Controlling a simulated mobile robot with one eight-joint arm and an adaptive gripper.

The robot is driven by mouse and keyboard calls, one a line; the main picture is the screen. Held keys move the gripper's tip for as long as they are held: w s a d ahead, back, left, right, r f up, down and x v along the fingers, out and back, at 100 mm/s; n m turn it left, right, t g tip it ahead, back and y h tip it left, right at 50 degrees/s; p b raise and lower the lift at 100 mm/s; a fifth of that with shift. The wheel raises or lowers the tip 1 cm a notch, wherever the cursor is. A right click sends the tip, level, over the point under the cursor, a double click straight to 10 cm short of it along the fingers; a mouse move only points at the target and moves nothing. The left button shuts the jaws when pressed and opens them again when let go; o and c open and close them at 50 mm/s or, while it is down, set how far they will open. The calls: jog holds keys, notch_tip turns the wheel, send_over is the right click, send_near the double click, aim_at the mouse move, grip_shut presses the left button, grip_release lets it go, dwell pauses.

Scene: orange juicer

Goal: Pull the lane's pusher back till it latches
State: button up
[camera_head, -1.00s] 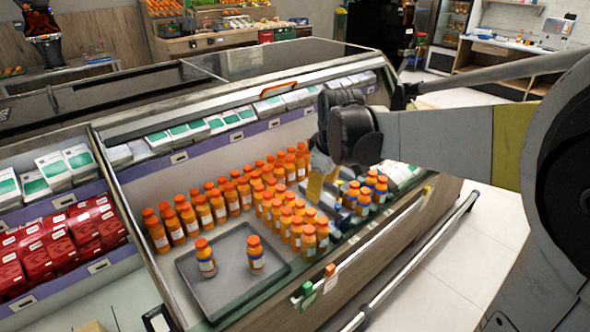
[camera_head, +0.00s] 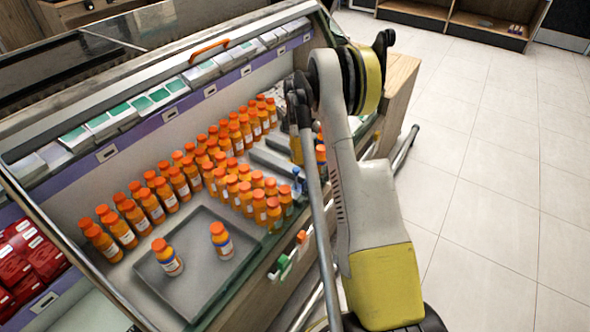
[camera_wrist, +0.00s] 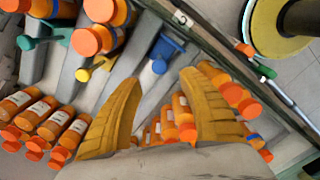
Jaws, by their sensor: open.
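In the wrist view, a blue pusher (camera_wrist: 163,53) with a rounded knob sits in a grey lane (camera_wrist: 143,50). My gripper (camera_wrist: 161,76) is open, its two yellow fingers wide apart and empty. The blue pusher shows beyond the fingertips, between them; I see no contact. A yellow-knobbed pusher (camera_wrist: 95,70) and a green-handled one (camera_wrist: 45,38) stand in lanes to the left. In the head view my arm hides most of the gripper and the pushers; grey lane parts (camera_head: 272,158) show beside it.
A grey tray (camera_head: 205,280) holds two bottles. The case's front rail (camera_wrist: 225,60) runs along the right. Open floor (camera_head: 480,190) lies right of the case.

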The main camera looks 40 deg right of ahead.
aim_at(296, 169)
notch_tip(296, 169, down, 8)
jog(key=b, duration=0.2)
jog(key=shift+b, duration=0.3)
jog(key=shift+r, duration=0.1)
grip_shut()
jog(key=shift+w+a, duration=0.1)
